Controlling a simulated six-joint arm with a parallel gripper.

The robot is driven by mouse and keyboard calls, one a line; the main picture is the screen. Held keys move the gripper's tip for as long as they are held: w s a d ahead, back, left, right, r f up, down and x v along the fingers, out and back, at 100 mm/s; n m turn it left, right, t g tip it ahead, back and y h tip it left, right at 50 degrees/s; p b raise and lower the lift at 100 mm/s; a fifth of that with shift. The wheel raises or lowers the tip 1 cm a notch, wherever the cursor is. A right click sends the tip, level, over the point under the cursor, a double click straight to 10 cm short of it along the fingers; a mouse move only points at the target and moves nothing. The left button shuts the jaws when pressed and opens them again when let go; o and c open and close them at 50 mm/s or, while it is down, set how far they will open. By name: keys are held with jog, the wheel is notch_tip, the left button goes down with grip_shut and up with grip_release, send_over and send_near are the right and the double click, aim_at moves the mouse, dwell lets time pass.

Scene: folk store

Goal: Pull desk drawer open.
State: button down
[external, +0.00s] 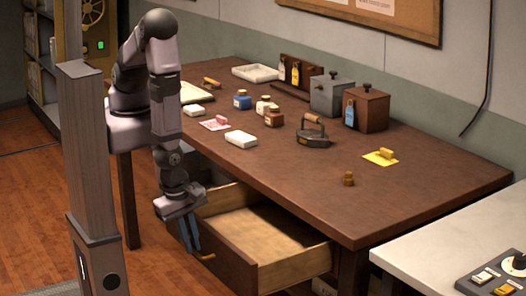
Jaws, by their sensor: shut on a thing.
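The desk (390,195) is dark brown wood and stands in the middle of the external view. Its drawer (275,238) is pulled well out from the front, and its pale inside shows and looks empty. A brass-coloured handle (208,258) is on the drawer's front panel. My gripper (196,251) points down in front of that panel, with its bluish fingers shut on the handle. The fingers hide part of the handle.
The desk top holds an iron (313,133), a grey box (332,95), a brown box (367,107), small bottles and stamps. A pale counter (440,245) is at the lower right. Bare floor lies left of the drawer.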

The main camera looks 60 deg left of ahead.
jog(key=s, duration=0.3)
jog(key=c, duration=1.8)
grip_release()
jog(key=shift+c, duration=0.2)
jog(key=shift+r+p, duration=0.1)
jog(key=shift+p, duration=0.25)
notch_tip(320, 180, up, 7)
jog(key=s+p, duration=0.1)
jog(key=p, duration=0.4)
jog(key=shift+s, duration=0.2)
